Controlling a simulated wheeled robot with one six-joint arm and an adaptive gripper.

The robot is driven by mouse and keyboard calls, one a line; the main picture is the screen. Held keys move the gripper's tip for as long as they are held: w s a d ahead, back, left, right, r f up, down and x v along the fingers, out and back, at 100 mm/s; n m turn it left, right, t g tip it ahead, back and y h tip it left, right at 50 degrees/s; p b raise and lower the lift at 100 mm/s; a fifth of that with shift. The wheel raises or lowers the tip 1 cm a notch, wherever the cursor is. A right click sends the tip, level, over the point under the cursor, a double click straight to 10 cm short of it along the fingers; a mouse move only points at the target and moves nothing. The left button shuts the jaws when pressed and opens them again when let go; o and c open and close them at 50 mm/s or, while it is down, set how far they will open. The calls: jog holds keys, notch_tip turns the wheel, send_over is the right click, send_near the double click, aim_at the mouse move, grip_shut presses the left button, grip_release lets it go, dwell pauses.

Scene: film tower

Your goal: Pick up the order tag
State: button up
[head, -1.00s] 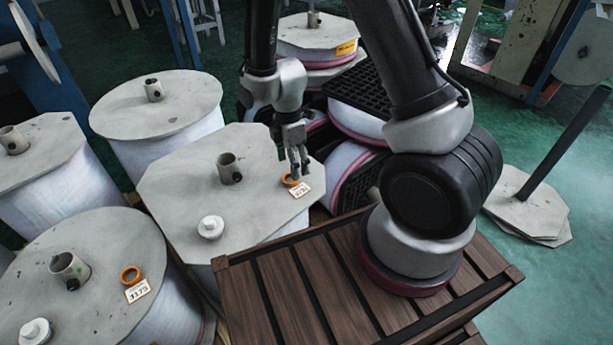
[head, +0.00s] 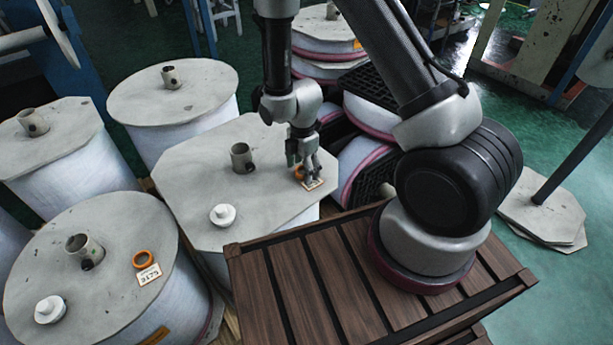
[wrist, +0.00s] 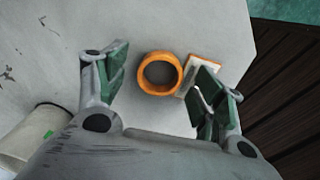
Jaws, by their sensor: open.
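An order tag, an orange ring (wrist: 159,74) with a small white printed card (wrist: 204,71), lies on the pale octagonal top of the middle spool (head: 200,170). In the head view its card (head: 313,184) shows near the top's right edge, partly hidden by my fingers. My gripper (head: 309,172) is open and points down over the tag. In the wrist view my two green-padded fingers (wrist: 158,88) stand either side of the ring, the right finger overlapping part of the card. A second orange ring (head: 144,258) with a white card (head: 149,274) lies on the front left spool.
A white knob (head: 222,214) and an upright core tube (head: 242,157) stand on the same top. My dark slatted wooden deck (head: 345,275) is in front. Stacked spools and a black pallet (head: 368,88) stand behind on the right.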

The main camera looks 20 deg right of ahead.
jog(key=c, duration=0.9)
